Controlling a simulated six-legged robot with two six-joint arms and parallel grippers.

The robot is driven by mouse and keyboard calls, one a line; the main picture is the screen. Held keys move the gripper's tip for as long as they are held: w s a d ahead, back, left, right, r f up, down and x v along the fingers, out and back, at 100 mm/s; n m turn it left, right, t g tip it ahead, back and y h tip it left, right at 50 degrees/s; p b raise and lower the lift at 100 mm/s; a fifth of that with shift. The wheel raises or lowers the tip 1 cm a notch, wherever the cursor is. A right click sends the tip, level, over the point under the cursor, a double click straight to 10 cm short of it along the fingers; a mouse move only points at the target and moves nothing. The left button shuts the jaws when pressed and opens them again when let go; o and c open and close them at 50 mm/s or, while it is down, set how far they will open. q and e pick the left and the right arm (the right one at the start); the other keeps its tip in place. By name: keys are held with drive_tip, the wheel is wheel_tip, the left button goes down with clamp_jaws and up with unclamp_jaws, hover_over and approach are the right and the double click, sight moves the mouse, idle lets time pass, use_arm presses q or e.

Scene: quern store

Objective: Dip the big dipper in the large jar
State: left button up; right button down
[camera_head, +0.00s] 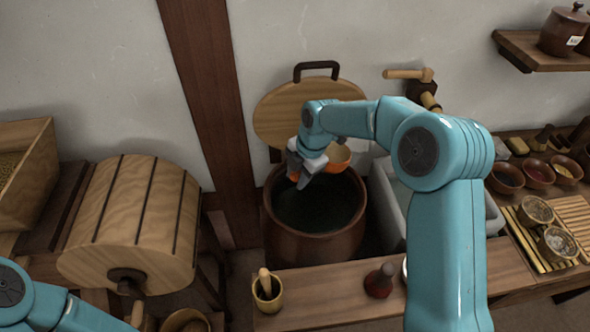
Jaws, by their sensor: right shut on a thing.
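The large jar (318,247) is a brown, wide-mouthed vessel standing behind the front ledge, with dark contents inside. My right gripper (298,174) is over the left side of the jar's mouth, pointing down, shut on the big dipper. An orange-brown bowl (339,160), which looks like the dipper's cup, shows just right of the gripper, above the back of the mouth. The dipper's handle is mostly hidden by the gripper and arm. My left arm shows at the bottom left; its gripper is out of view.
A round wooden lid (275,118) with a dark handle stands behind the jar. A grey stone basin (388,205) is close on the right. The front ledge (335,292) holds a small cup with a pestle (267,289) and a dark red bottle (379,281). A wooden drum (135,220) stands left.

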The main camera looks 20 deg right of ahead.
drive_tip(key=shift+w+a+f+b, duration=0.1)
drive_tip(key=shift+f+b, duration=0.2)
drive_tip(key=shift+f, duration=0.4)
drive_tip(key=s+d+b+x, duration=0.2)
drive_tip(key=b+x, duration=0.7)
drive_tip(key=x, duration=0.5)
drive_tip(key=shift+d+f+b, duration=0.35)
drive_tip(key=shift+f+b, duration=0.05)
drive_tip(key=shift+f, duration=0.4)
idle(5.0)
